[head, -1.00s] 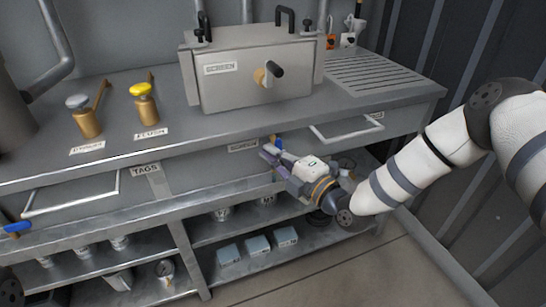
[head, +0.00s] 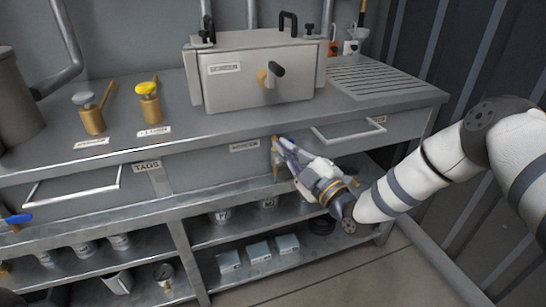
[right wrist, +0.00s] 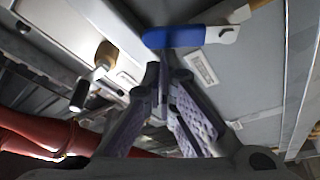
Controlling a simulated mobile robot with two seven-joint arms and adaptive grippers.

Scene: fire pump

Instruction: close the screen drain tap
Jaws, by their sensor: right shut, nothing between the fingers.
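The screen drain tap has a blue lever (right wrist: 185,37) with a grey metal end in the right wrist view, lying across the picture, and a brass part beyond its right end. In the head view only a small brass bit of the tap (head: 275,143) shows by the SCREEN label (head: 244,146); my fingers hide most of it. My right gripper (head: 281,145) is shut and empty at the bench front, fingertips up at the tap. In the right wrist view its fingertips (right wrist: 162,75) are just below the lever; I cannot tell whether they touch it. My left gripper is out of view.
The grey screen box (head: 258,80) with a black-handled knob stands above on the bench. A drawer handle (head: 350,130) juts out right of the gripper. Shelves with tins and grey boxes (head: 258,251) lie below. Another blue-handled tap (head: 18,219) is at far left.

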